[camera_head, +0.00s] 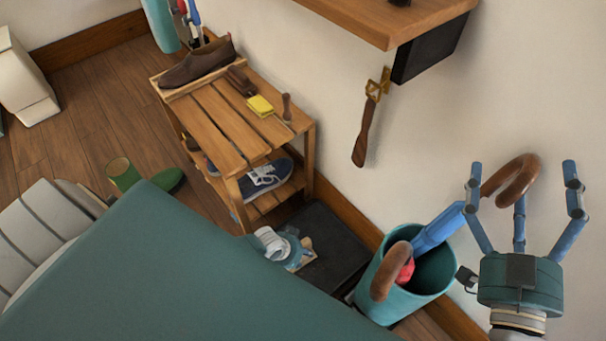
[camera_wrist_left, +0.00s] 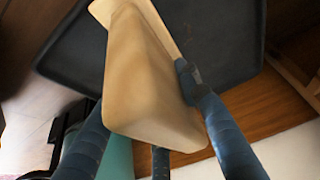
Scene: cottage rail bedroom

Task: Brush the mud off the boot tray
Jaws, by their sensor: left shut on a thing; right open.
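The black boot tray (camera_head: 330,245) lies on the floor beside the wooden shoe rack. My left gripper (camera_head: 286,248) is over its left part, partly hidden behind the big teal shape in front. In the left wrist view, my left gripper (camera_wrist_left: 150,105) is shut on a tan wooden brush (camera_wrist_left: 152,80). The brush is over the dark tray (camera_wrist_left: 228,45), and its bristles are hidden. I cannot tell whether it touches the tray. My right gripper (camera_head: 522,178) is open and empty at the right, before the wall.
The shoe rack (camera_head: 212,125) holds a brown shoe (camera_head: 198,63), a yellow sponge (camera_head: 260,106) and a blue sneaker (camera_head: 266,177). A teal bin (camera_head: 427,283) with umbrellas stands close right of the tray. A shelf (camera_head: 400,15) juts out above.

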